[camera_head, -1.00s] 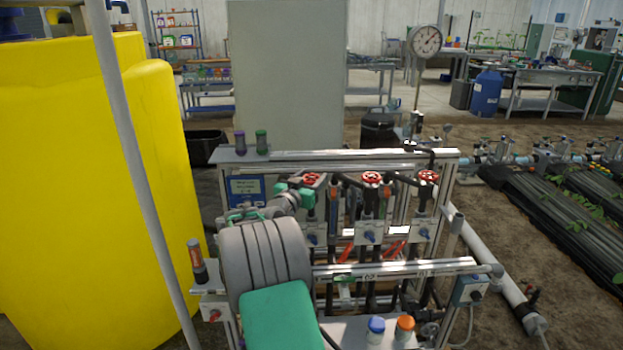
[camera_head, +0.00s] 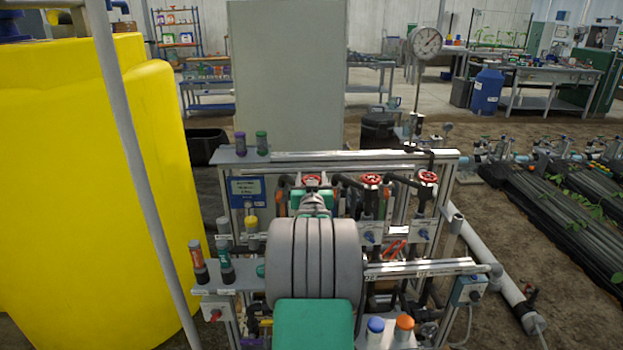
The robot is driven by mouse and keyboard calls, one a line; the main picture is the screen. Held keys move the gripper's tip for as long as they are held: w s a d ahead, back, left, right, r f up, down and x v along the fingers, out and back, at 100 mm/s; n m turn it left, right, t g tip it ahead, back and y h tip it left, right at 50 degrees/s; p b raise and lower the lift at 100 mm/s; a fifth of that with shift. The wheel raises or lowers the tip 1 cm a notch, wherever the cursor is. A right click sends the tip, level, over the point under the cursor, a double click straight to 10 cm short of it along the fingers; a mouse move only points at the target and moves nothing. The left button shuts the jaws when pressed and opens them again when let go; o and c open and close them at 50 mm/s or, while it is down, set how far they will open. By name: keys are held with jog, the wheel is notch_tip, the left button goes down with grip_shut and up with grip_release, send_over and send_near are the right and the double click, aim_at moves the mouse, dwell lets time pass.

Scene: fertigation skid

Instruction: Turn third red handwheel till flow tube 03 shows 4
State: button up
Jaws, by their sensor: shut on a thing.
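Three red handwheels stand in a row on the skid: left (camera_head: 312,179), middle (camera_head: 371,179) and right (camera_head: 428,177). My gripper (camera_head: 312,188) is at the left wheel, shut on it, with my arm reaching straight up the picture to it. The gripper and wrist cover the near side of that wheel and the parts under it. The middle and right wheels are free, each above a black pipe and a grey valve plate. No flow tube reading can be made out at this size.
The skid's front rail (camera_head: 420,268) crosses below the wheels. Bottles with blue (camera_head: 375,327) and orange (camera_head: 404,326) caps stand at the front. Capped bottles stand on the left shelf. A yellow tank (camera_head: 90,200) and a slanted grey pole (camera_head: 130,150) fill the left side.

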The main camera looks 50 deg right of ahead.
jog(key=shift+s+d+f+n+t+y+b, duration=0.15)
jog(key=shift+f+n+t+y+b, duration=0.05)
jog(key=shift+n+t+y+b, duration=0.4)
jog(key=shift+s+d+f+n+t+y+b, duration=0.15)
jog(key=shift+n+t+y+b, duration=0.2)
jog(key=shift+b, duration=0.3)
jog(key=n+t+y+b, duration=0.1)
jog(key=y+b, duration=0.1)
jog(key=b, duration=0.1)
jog(key=shift+w+f+n+t, duration=0.1)
jog(key=shift+n+t, duration=0.25)
jog(key=n+t+y+b, duration=0.1)
jog(key=y, duration=0.1)
jog(key=n+t+y+b, duration=0.1)
jog(key=y, duration=0.1)
jog(key=shift+a+r+n+b, duration=0.15)
jog(key=shift+r+n+b, duration=0.15)
jog(key=shift+b, duration=0.05)
jog(key=shift+w+r+n+y, duration=0.15)
jog(key=shift+n+y, duration=0.35)
jog(key=shift+y, duration=0.25)
jog(key=shift+a+r+b, duration=0.1)
jog(key=shift+b, duration=0.2)
jog(key=o, duration=1.4)
jog(key=v, duration=0.7)
jog(key=shift+s+f, duration=0.2)
jog(key=shift+s, duration=0.1)
